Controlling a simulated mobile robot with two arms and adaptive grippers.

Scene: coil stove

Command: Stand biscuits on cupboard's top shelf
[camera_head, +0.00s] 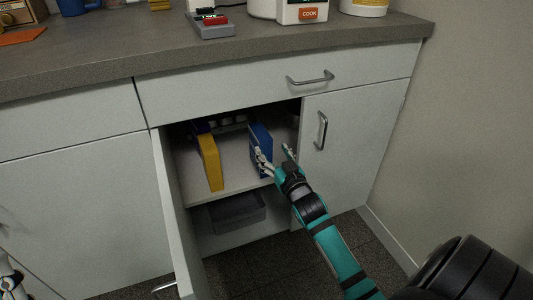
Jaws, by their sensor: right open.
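A blue box (262,140) stands upright on the upper shelf (232,182) of the open cupboard. I cannot read its label, so I cannot tell if it is the biscuits. A yellow box (211,162) stands to its left on the same shelf. My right gripper (274,153) is open at the cupboard opening, with one finger at the blue box's front and the other apart to its right. Whether it touches the box is unclear. Part of my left gripper (10,278) may show at the lower left edge, too cut off to read.
The left cupboard door (172,225) stands open; the right door (342,140) is shut. A dark grey bin (236,211) sits on the lower level. Dark items stand at the back of the shelf. The countertop (120,52) above carries a scale-like device (212,26) and containers.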

